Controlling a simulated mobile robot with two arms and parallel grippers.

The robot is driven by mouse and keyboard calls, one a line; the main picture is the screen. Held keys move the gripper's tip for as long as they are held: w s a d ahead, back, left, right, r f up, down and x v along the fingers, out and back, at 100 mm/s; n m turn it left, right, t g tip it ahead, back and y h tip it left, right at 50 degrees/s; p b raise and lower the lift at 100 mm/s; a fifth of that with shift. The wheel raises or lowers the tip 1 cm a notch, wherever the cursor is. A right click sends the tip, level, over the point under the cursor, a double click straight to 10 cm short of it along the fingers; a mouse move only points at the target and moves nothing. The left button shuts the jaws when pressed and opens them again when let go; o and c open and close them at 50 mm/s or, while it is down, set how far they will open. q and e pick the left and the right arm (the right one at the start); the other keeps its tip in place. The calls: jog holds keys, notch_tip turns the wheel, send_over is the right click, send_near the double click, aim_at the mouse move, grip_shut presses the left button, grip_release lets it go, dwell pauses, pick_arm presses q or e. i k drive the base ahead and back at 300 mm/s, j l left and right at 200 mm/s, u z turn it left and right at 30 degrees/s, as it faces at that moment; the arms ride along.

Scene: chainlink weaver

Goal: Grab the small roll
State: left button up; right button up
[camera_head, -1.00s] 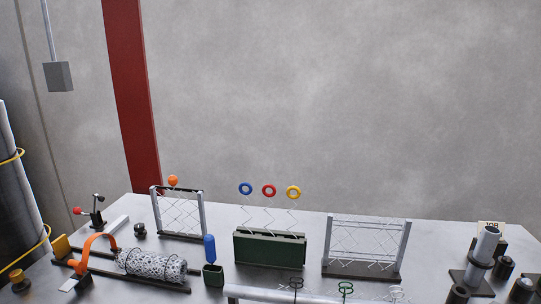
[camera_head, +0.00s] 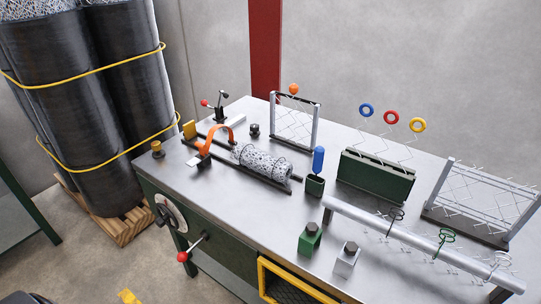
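The small roll (camera_head: 262,162) is a short cylinder of silvery chainlink mesh. It lies on its side between two dark rails (camera_head: 237,172) on the left part of the metal workbench (camera_head: 225,206). An orange curved handle (camera_head: 211,141) stands at its left end. Neither of my grippers shows in the head view.
Tall dark mesh rolls (camera_head: 90,110) with yellow straps stand on a wooden pallet (camera_head: 118,226) left of the bench. A blue-handled tool (camera_head: 318,160) stands in a green holder right of the small roll. A long pipe (camera_head: 420,240) lies along the front right. Bare benchtop lies before the roll.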

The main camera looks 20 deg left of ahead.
aim_at(278, 168)
jog(key=i+j+z, duration=0.1)
jog(key=j+z, duration=0.2)
jog(key=j, duration=1.15)
jog(key=j+z, duration=0.3)
jog(key=j, duration=1.1)
jog(key=k, duration=0.1)
